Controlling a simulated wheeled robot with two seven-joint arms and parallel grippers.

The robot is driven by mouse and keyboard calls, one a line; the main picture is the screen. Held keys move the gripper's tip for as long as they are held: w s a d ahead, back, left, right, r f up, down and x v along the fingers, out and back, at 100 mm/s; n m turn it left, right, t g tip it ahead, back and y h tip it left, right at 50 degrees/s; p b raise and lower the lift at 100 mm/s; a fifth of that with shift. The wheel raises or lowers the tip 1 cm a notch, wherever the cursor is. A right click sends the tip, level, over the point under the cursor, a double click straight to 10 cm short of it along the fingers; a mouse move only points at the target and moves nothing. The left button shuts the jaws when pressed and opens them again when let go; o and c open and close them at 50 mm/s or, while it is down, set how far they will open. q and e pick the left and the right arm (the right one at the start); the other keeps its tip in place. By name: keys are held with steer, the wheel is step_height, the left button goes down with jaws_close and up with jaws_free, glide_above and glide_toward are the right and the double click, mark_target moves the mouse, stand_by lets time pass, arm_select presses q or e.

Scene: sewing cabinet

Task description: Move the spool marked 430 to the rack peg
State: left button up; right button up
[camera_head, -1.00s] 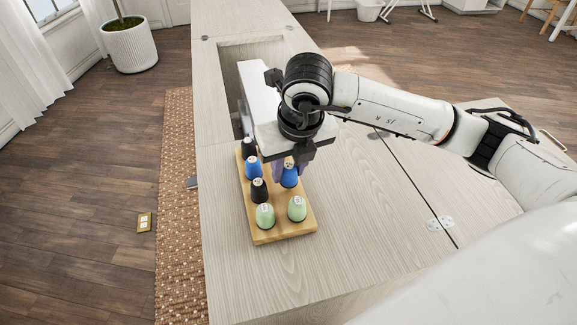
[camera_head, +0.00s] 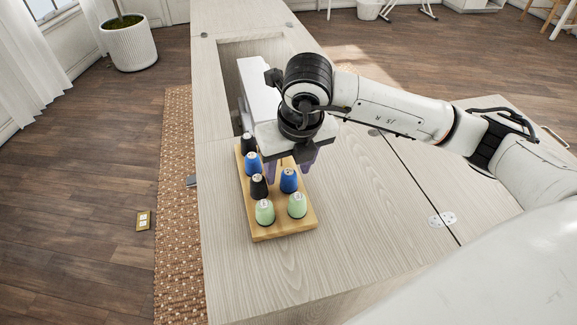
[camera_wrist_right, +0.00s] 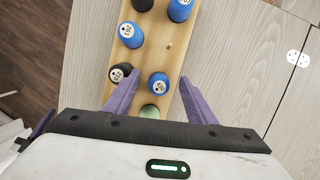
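A wooden spool rack (camera_head: 284,233) stands on the cabinet top with black, blue and green spools upright on it. The numbers on the spool tops are too small to read surely, so I cannot tell which is 430. My right gripper (camera_head: 289,169) is open and empty, pointing down at the rack's right row. A blue spool (camera_head: 289,182) stands there, seen between the spread purple fingers in the wrist view (camera_wrist_right: 158,84). A bare peg (camera_head: 281,160) shows behind it. Another blue spool (camera_wrist_right: 181,9) at the rack's far right is hidden in the head view. My left gripper is not in view.
A black spool (camera_head: 258,188) and two green spools (camera_head: 265,213) stand close to the blue one. A white machine body (camera_head: 259,88) sits in the cabinet opening behind the rack. The wooden top (camera_head: 355,215) right of the rack is clear.

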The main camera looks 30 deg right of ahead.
steer(key=shift+s+r, duration=0.1)
steer(key=shift+r, duration=0.5)
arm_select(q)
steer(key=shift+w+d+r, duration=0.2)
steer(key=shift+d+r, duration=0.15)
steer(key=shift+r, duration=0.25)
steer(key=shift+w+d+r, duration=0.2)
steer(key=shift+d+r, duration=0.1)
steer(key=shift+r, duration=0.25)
arm_select(e)
steer(key=v, duration=0.9)
